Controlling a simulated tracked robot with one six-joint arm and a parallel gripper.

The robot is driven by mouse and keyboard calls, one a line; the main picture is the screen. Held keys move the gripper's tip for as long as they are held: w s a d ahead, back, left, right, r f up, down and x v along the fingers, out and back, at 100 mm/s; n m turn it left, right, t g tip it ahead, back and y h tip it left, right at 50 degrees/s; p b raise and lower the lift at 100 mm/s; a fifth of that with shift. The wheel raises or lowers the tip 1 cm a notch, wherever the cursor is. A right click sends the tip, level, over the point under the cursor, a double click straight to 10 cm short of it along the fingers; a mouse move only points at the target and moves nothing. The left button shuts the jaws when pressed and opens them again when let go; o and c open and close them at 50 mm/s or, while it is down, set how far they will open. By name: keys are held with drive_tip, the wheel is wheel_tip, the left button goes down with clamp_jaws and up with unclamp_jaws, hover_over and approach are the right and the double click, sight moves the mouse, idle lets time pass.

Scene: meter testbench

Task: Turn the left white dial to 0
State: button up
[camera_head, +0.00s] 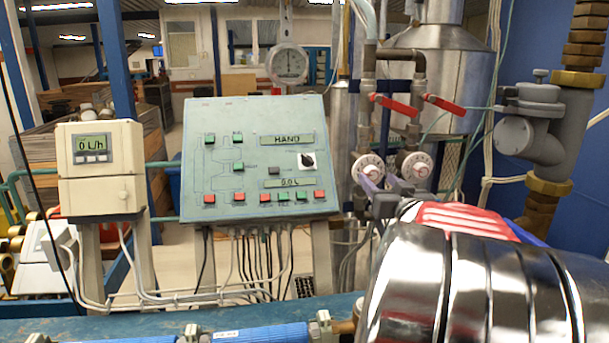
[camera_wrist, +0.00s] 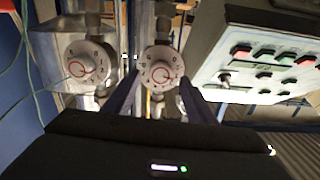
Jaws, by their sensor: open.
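The left white dial (camera_head: 369,168) has a red ring and dark numbers and sits below the left red lever. In the wrist view the same dial (camera_wrist: 160,64) is in the middle, close to the control panel. Its numbers are too small to read surely. My gripper (camera_wrist: 159,78) is open, with one finger at each side of this dial's lower part. I cannot tell whether the fingers touch it. In the head view my gripper (camera_head: 374,185) is just below and right of the dial's face. The other white dial (camera_head: 417,168) is to its right; it is at the left in the wrist view (camera_wrist: 88,64).
Two red levers (camera_head: 394,106) are above the dials on vertical pipes. A green control panel (camera_head: 258,160) stands left of the dials, with a flow meter box (camera_head: 101,168) farther left. A grey valve (camera_head: 530,130) is at the right. Blue pipes (camera_head: 262,335) run along the front.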

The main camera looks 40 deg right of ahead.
sight(374, 175)
drive_tip(key=shift+x, duration=1.5)
drive_tip(key=shift+c, duration=0.5)
drive_tip(key=c, duration=0.9)
drive_tip(key=shift+s+d, duration=0.1)
drive_tip(key=shift+d, duration=0.05)
drive_tip(key=shift+c, duration=0.2)
